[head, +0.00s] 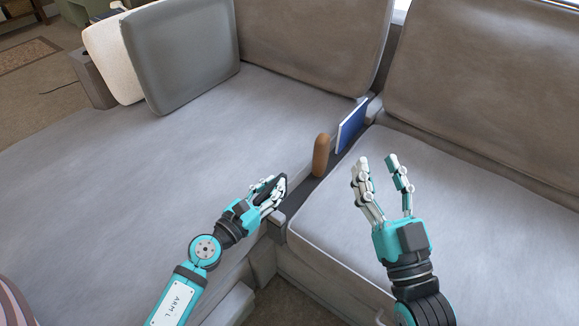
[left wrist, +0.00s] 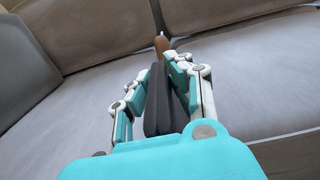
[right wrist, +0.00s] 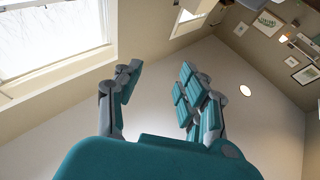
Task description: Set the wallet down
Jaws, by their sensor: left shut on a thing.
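The wallet (left wrist: 158,100) is a dark, flat piece held between the fingers of my left gripper (head: 268,196). In the left wrist view the left gripper (left wrist: 162,85) is shut on it, and its fingers cover part of its sides. In the head view the wallet (head: 268,185) is close to the near end of the dark armrest between the two sofa seats. I cannot tell whether it touches the armrest. My right gripper (head: 380,175) is open and empty above the right seat, with its fingers pointing up; it also shows in the right wrist view (right wrist: 157,85).
On the narrow dark armrest (head: 296,196) stand a brown rounded object (head: 321,155) and a blue flat item with a white edge (head: 351,126). Grey and cream cushions (head: 180,50) lean at the back left. The left seat (head: 130,170) is largely clear.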

